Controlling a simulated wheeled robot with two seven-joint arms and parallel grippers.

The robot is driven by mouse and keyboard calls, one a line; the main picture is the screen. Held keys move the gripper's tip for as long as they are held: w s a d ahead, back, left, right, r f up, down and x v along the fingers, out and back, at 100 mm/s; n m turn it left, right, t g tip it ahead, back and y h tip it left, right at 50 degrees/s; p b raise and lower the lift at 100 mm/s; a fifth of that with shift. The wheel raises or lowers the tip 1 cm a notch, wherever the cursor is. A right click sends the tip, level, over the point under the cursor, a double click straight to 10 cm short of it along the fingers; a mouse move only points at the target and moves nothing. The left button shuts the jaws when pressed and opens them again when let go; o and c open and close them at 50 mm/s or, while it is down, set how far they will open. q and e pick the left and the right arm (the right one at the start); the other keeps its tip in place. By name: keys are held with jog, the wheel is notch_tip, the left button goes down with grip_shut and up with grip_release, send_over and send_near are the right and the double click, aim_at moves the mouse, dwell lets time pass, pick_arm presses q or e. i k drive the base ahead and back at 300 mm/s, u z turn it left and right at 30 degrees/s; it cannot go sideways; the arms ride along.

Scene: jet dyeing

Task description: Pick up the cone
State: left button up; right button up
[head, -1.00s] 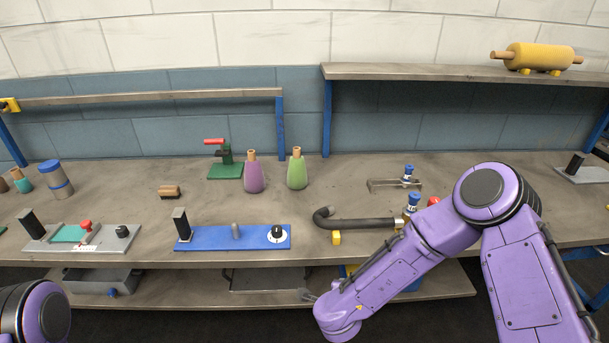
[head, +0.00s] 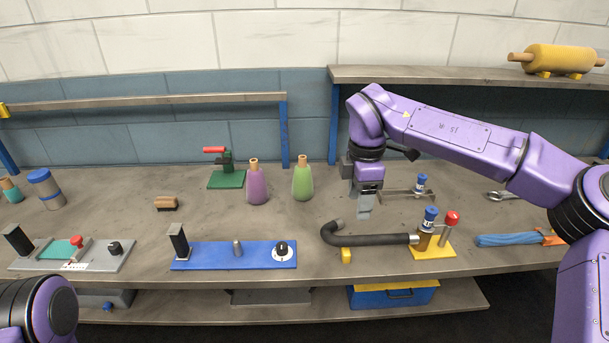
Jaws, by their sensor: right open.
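Two cones stand upright on the bench: a purple one (head: 257,185) and a green one (head: 303,181), each with a brown tip. The green cone is the nearer of the two to my right gripper (head: 364,212). My right gripper points down over the bench, to the right of the green cone and apart from it. It is open, and I see nothing between its fingers. Only a rounded part of my left arm shows at the lower left, and its gripper is out of view.
A green clamp stand (head: 226,174) stands left of the cones, and a brush (head: 166,203) lies further left. A blue panel with a knob (head: 234,256) is in front. A dark hose (head: 370,239) curves near my right gripper. A raised shelf (head: 450,74) is behind.

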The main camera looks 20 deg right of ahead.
aim_at(302, 185)
jog(key=u, duration=0.05)
jog(key=i, duration=1.25)
